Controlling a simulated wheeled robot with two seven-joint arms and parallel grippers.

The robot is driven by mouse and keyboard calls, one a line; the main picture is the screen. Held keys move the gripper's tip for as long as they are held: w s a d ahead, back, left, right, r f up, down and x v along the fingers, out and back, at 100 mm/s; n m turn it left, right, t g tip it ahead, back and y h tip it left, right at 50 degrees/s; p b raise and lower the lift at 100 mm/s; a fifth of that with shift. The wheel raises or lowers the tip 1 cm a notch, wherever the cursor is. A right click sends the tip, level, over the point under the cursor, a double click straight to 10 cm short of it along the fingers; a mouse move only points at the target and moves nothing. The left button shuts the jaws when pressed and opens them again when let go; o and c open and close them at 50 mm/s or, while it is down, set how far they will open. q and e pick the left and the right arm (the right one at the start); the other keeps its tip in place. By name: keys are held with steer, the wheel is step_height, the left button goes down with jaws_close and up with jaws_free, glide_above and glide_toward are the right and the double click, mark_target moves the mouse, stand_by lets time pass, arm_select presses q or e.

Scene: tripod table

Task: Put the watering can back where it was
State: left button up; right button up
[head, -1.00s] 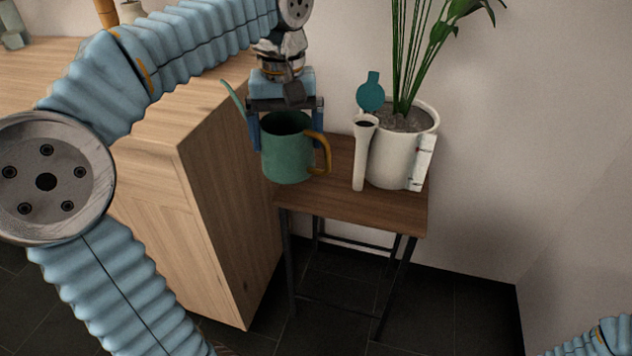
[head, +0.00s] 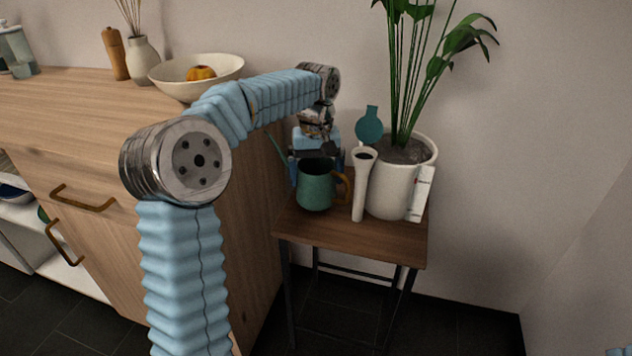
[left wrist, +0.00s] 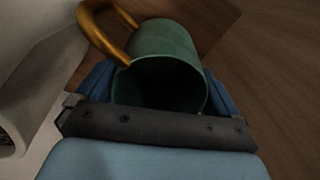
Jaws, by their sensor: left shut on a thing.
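The green watering can (head: 316,190) has a thin spout to the left and an ochre handle to the right. It is upright at the back left of the small wooden table (head: 345,236); I cannot tell whether its base touches the top. My left gripper (head: 318,168) is behind it and shut on its body. In the left wrist view the can (left wrist: 168,45) sits between the two blue fingers of the gripper (left wrist: 160,85), with its dark opening facing the camera. My right gripper is out of view.
Close right of the can stand a slim white vase (head: 360,190) and a white pot (head: 390,190) with a tall plant. A teal round-headed object (head: 369,126) rises behind the vase. A wooden cabinet (head: 240,200) borders the table's left; its top holds a bowl (head: 180,82).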

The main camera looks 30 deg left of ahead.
arm_select(q)
steer(key=shift+f, duration=1.2)
steer(key=shift+s, duration=0.1)
steer(key=shift+f, duration=0.2)
steer(key=o, duration=1.1)
step_height(320, 180, up, 12)
steer(key=shift+r+p, duration=0.2)
steer(key=shift+p, duration=0.9)
